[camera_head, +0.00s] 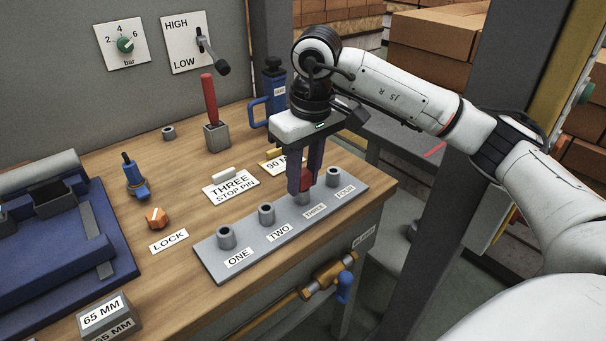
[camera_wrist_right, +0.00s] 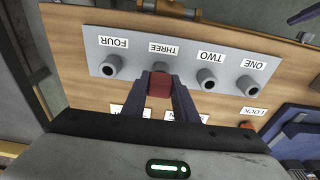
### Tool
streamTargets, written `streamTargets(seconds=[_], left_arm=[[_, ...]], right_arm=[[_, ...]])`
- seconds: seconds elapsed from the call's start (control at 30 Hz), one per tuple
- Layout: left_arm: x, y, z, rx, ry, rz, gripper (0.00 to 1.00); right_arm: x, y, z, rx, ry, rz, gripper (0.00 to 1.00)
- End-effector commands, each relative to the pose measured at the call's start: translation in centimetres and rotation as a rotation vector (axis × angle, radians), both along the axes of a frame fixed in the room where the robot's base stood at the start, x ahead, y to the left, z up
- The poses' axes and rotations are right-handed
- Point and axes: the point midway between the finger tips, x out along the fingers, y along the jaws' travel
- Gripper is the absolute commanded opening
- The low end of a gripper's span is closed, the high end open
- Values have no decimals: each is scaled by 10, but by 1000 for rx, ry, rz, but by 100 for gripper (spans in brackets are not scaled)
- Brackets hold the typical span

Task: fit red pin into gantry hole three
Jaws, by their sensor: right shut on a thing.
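My right gripper (camera_head: 305,187) is shut on the red pin (camera_head: 306,180), pointing down over the grey gantry plate (camera_head: 212,265). In the right wrist view the red pin (camera_wrist_right: 158,86) sits between the dark fingers (camera_wrist_right: 160,92). Its lower end is at the hole three socket (camera_head: 302,200), beside the THREE label. The fingers and pin partly hide that socket, so I cannot tell whether the tip is inside. The sockets of hole one (camera_head: 226,239), hole two (camera_head: 266,214) and hole four (camera_head: 333,177) show in the same row. My left gripper is not in view.
A red-handled piece stands in a grey block (camera_head: 217,137) behind. A THREE STOP PIN card (camera_head: 231,187), an orange knob (camera_head: 157,218), a blue-handled tool (camera_head: 135,178) and a blue fixture (camera_head: 118,251) are on the wooden bench (camera_head: 180,258). A dark post (camera_head: 432,165) stands right of the bench.

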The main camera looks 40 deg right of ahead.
Motion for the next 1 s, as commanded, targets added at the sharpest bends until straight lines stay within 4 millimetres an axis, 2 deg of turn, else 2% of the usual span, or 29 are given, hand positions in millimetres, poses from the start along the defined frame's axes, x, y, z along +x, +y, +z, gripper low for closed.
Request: streamTargets(seconds=[0.03,0.13,0.17,0.57,0.6,0.7,1.0], left_arm=[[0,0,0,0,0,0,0],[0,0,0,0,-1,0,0],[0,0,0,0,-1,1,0],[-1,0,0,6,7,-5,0],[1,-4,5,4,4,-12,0],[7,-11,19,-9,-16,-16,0],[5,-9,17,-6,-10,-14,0]], right_arm=[[0,0,-1,0,0,0,30],[0,0,0,0,0,0,46],[0,0,0,0,0,0,48],[0,0,0,0,0,0,48],[0,0,0,0,0,0,48],[-1,0,21,0,-6,0,48],[-9,-1,81,0,-4,0,48]])
